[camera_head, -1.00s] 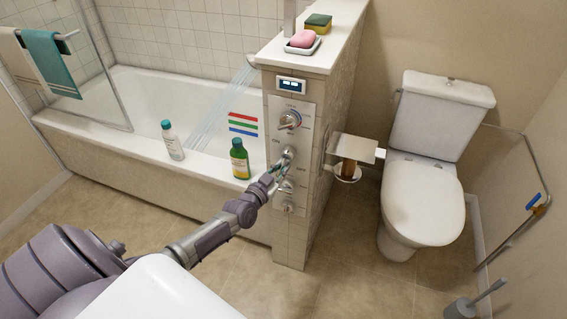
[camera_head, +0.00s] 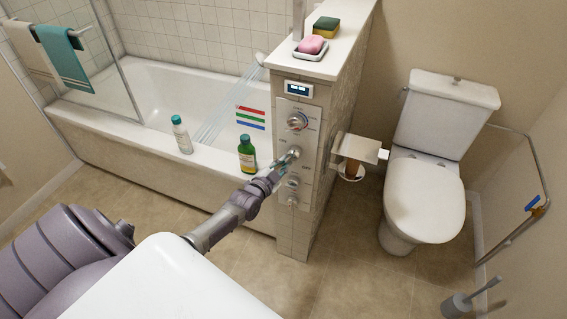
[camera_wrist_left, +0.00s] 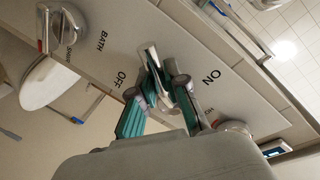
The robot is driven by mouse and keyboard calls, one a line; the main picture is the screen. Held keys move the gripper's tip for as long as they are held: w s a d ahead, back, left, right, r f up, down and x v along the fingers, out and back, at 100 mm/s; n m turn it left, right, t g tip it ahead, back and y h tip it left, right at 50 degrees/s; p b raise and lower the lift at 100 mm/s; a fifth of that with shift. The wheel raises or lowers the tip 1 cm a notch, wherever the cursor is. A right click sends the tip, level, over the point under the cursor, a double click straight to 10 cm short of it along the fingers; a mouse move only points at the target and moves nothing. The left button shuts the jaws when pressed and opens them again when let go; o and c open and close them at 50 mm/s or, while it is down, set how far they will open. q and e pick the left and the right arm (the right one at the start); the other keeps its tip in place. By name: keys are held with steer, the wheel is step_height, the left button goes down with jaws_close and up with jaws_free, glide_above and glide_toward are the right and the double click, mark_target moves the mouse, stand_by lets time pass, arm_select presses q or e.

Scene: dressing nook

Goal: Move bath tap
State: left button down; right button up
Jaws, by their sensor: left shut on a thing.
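The bath tap is a chrome lever (camera_head: 293,152) on the control panel at the end of the tiled half wall. In the left wrist view the lever (camera_wrist_left: 150,58) stands between the printed words OFF and ON. My left gripper (camera_head: 279,167) reaches the panel from the lower left. In the wrist view its teal-padded fingers (camera_wrist_left: 160,98) are shut on the lever, one on each side. The fingers hide part of the lever. Water (camera_head: 222,112) streams down from the shower head (camera_head: 260,58) into the bath. My right gripper is not in view.
A dial (camera_head: 297,121) sits above the lever, and smaller knobs (camera_head: 292,183) below it. A green bottle (camera_head: 247,155) and a white bottle (camera_head: 181,135) stand on the bath rim (camera_head: 212,157). A paper holder (camera_head: 362,148) juts out on the right. The floor in front is clear.

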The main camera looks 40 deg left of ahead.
arm_select(q)
steer(key=c, duration=1.2)
jaws_free()
steer(key=shift+o, duration=0.2)
steer(key=s+d+r, duration=0.1)
steer(key=s, duration=1.1)
steer(key=shift+r, duration=0.25)
steer(key=shift+f, duration=0.1)
